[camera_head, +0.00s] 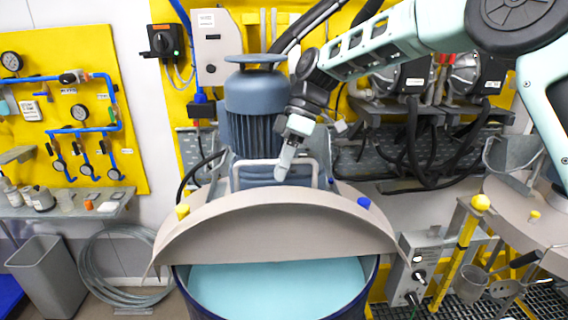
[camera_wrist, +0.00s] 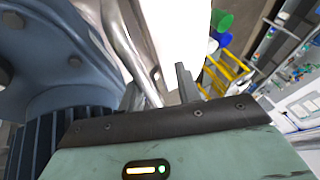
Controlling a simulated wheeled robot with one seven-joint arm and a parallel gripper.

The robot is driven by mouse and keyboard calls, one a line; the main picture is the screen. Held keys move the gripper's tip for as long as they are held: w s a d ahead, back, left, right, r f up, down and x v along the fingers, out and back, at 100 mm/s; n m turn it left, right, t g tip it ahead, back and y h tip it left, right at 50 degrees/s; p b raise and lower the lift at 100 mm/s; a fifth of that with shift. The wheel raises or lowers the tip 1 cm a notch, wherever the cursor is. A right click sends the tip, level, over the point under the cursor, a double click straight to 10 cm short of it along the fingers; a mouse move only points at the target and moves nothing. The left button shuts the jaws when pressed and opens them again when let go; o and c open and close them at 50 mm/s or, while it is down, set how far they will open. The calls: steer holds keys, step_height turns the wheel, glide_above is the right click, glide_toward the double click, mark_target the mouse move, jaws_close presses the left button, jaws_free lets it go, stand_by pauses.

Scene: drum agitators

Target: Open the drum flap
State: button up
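The drum (camera_head: 357,300) stands at the front centre in the head view, with pale blue liquid (camera_head: 280,285) showing inside it. Its grey half-round flap (camera_head: 275,225) stands raised and tilted at the back of the opening. A bent metal bar handle (camera_head: 245,163) shows behind the flap's top edge. My gripper (camera_head: 287,160) points down at this handle, just above the flap's edge. In the wrist view, my gripper's fingers (camera_wrist: 158,90) are apart, and the metal bar (camera_wrist: 124,45) runs down between them, nearer the left finger. The exact contact is hidden.
A blue-grey motor (camera_head: 255,110) stands right behind the flap, close to my gripper. Another lidded drum (camera_head: 520,215) with a yellow-knobbed post (camera_head: 460,250) is at the right. A grey bin (camera_head: 45,275) and coiled hose (camera_head: 120,265) are at the left.

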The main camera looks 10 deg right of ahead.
steer(key=b+v, duration=0.2)
steer(key=v, duration=1.5)
steer(key=shift+w+d+r, duration=0.1)
steer(key=shift+w+d, duration=0.05)
